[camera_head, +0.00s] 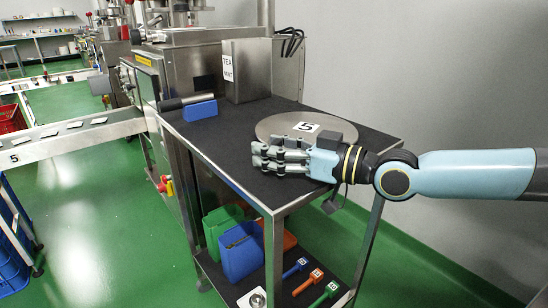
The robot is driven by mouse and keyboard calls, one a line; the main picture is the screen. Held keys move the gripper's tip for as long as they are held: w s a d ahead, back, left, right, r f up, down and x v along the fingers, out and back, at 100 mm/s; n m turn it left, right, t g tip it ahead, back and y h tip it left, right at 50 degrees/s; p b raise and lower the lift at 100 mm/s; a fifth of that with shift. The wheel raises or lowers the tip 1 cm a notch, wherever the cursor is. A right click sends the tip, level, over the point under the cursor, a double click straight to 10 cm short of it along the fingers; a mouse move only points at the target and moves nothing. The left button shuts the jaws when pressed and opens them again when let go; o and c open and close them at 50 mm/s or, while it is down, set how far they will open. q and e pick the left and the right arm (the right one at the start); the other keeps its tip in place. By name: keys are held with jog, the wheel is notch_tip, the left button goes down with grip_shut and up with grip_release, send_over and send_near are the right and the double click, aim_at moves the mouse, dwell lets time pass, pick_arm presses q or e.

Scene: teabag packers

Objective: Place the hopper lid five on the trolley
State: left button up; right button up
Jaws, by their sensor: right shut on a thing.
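The hopper lid five (277,125) is a round, flat grey metal disc with a white label reading 5. It is over the black top of the trolley (215,143), at its right part, and looks level. I cannot tell whether it rests on the top or is just above it. My right gripper (262,158) comes in from the right and is shut on the lid at its near side. The fingers and a dark block at the wrist hide part of the near rim. My left gripper is not in view.
A blue block with a dark cylinder (201,109) and a metal box labelled TEA MINT (250,70) stand at the trolley's back. Its lower shelf holds a green bin (221,221), a blue bin (240,254) and coloured tools. A conveyor (75,138) runs left; green floor is clear.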

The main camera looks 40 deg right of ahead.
jog(key=shift+r, duration=0.15)
jog(key=shift+f, duration=0.2)
jog(key=o, duration=1.4)
jog(key=shift+o, duration=0.2)
jog(key=shift+r, duration=0.15)
jog(key=shift+s+d+p, duration=0.1)
jog(key=shift+s+p, duration=0.2)
jog(key=shift+s, duration=0.05)
jog(key=p+v, duration=0.5)
jog(key=v, duration=0.5)
jog(key=shift+s+d+r, duration=0.15)
jog(key=shift+s, duration=0.25)
jog(key=shift+s+d, duration=0.1)
jog(key=shift+s, duration=0.2)
jog(key=shift+w, duration=0.15)
